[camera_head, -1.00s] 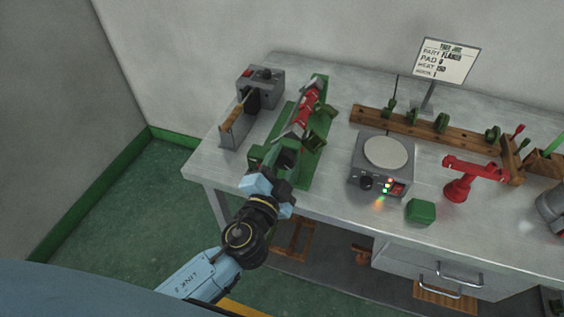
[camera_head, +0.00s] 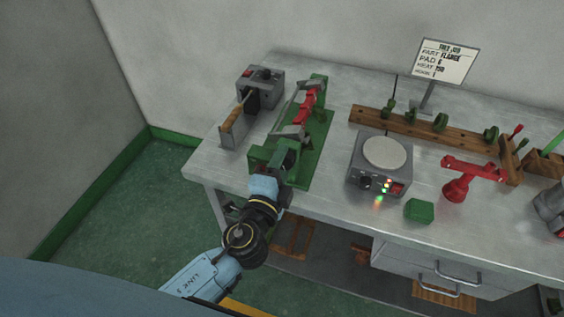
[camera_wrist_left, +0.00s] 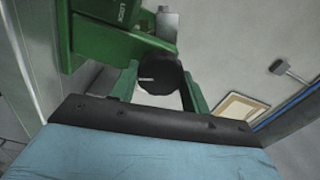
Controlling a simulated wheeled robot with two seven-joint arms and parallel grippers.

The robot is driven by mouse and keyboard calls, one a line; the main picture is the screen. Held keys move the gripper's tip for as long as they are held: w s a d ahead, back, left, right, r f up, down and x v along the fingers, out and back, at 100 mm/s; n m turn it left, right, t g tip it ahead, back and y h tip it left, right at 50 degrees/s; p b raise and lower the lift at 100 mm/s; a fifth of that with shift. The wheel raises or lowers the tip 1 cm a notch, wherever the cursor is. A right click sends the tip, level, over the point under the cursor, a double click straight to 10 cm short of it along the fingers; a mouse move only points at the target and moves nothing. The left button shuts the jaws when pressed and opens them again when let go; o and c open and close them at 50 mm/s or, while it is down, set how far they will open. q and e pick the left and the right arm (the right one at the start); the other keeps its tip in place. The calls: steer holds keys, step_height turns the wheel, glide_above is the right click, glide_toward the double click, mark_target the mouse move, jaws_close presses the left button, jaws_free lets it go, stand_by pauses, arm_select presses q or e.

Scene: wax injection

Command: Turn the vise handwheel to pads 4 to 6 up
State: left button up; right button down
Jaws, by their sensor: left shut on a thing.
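The green vise (camera_head: 318,150) stands on the left part of the bench. A row of red pads (camera_head: 306,108) runs along its bar, between the grey jaws. My left gripper (camera_head: 273,176) is at the vise's front end, its wrist pointing into it. In the left wrist view a dark round handwheel part (camera_wrist_left: 161,76) with a small pale mark sits between two green prongs. My left gripper is shut on the handwheel, which the wrist mostly hides in the head view. Pad numbers are too small to read.
A grey box unit (camera_head: 262,86) and a wooden-handled tool (camera_head: 233,120) stand left of the vise. A grey hotplate (camera_head: 381,170), green block (camera_head: 419,210) and red stand (camera_head: 460,185) are to the right. A sign (camera_head: 447,62) stands at the back.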

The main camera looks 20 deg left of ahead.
arm_select(q)
steer(key=shift+m+p, duration=0.3)
steer(key=shift+m, duration=1.8)
steer(key=o, duration=1)
steer(key=shift+s+f, duration=0.15)
steer(key=shift+s, duration=0.3)
steer(key=s+b, duration=0.1)
steer(key=s, duration=0.5)
steer(key=s+b, duration=0.2)
steer(key=s, duration=0.4)
steer(key=shift+s+a, duration=0.2)
steer(key=shift+s, duration=0.05)
